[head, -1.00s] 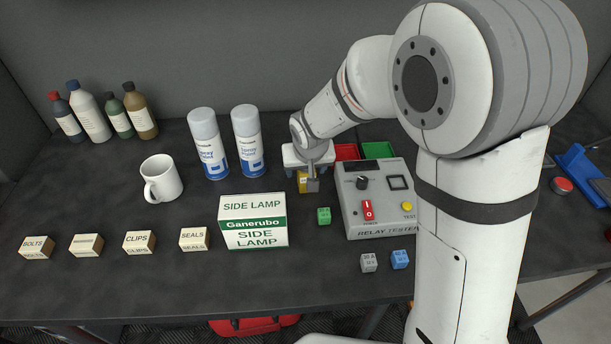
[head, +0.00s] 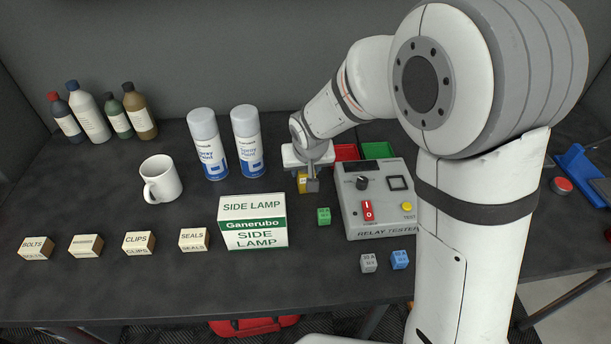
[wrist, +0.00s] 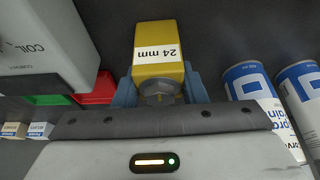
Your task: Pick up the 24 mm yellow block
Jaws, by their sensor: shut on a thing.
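The yellow block (wrist: 158,50) shows large in the wrist view, with a white label reading 24 mm. In the head view the yellow block (head: 303,182) is a small patch, mostly hidden by my gripper (head: 308,184). My gripper (wrist: 160,92) is shut on the block, with a blue-grey finger on each side of it. I cannot tell whether the block still touches the table.
A relay tester (head: 375,210) stands close on the right. Red (head: 345,152) and green (head: 378,150) trays lie behind it. Two spray cans (head: 248,143) stand to the left.

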